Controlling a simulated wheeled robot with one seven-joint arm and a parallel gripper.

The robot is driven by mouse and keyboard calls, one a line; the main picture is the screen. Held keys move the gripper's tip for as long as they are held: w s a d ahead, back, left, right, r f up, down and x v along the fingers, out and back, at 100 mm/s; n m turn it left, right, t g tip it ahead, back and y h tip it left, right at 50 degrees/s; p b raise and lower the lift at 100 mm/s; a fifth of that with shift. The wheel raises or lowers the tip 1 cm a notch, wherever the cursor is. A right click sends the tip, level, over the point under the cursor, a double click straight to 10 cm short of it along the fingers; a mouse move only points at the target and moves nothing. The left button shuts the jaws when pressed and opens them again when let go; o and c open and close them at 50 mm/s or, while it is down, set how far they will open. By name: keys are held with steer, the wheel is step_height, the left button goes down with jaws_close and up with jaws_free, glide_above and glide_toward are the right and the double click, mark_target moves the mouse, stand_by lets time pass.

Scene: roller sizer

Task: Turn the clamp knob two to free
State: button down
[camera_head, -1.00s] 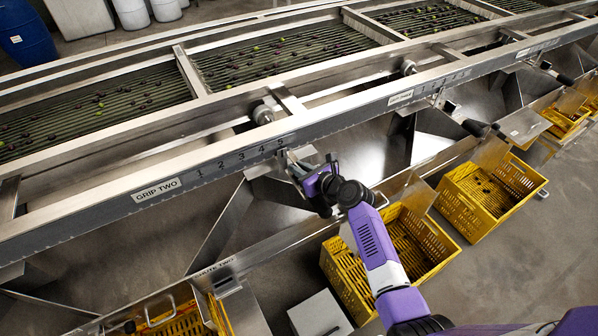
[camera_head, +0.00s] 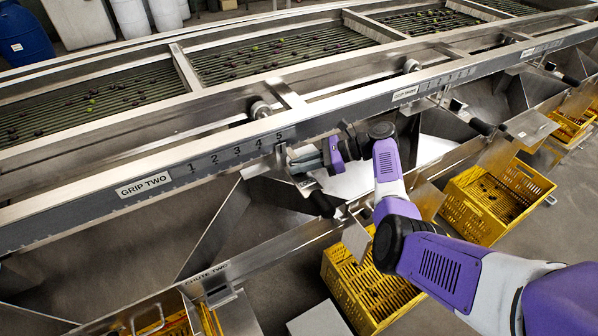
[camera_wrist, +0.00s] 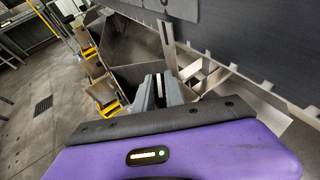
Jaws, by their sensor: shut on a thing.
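My gripper (camera_head: 302,161) is at the sizer's front rail (camera_head: 225,158), just below the 5 on the GRIP TWO scale. It reaches in from the right and is shut at the metal clamp bracket (camera_head: 282,157) under the rail. Clamp knob two is mostly hidden by the fingers, so its turn angle cannot be read. In the wrist view the two grey fingers (camera_wrist: 160,90) stand close together with a narrow pale strip between them. A dark-handled lever (camera_head: 322,204) hangs just below the gripper.
The GRIP TWO label (camera_head: 144,185) is left on the rail. Steel chutes lie below, with the CHUTE TWO edge (camera_head: 207,273) in front. Yellow crates (camera_head: 495,205) stand on the floor to the right. Rollers carrying olives (camera_head: 285,52) run behind the rail.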

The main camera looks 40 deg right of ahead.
steer(key=n+g+y+b, duration=0.1)
steer(key=b, duration=0.1)
steer(key=n+g+y+b, duration=0.1)
steer(key=n+b, duration=0.1)
steer(key=shift+d+f+g, duration=0.1)
steer(key=shift+f+g, duration=0.25)
steer(key=shift+g, duration=0.05)
steer(key=n+g+b, duration=0.1)
steer(key=b, duration=0.1)
steer(key=shift+r+y+b, duration=0.15)
steer(key=shift+y+b, duration=0.15)
steer(key=shift+b, duration=0.1)
steer(key=shift+r+g, duration=0.1)
steer(key=shift+g, duration=0.2)
steer(key=c, duration=1.4)
jaws_free()
steer(key=b+v, duration=0.1)
steer(key=v, duration=0.6)
steer(key=shift+d+b, duration=0.25)
steer(key=shift+b, duration=0.05)
steer(key=shift+s+r, duration=0.1)
steer(key=shift+s, duration=0.05)
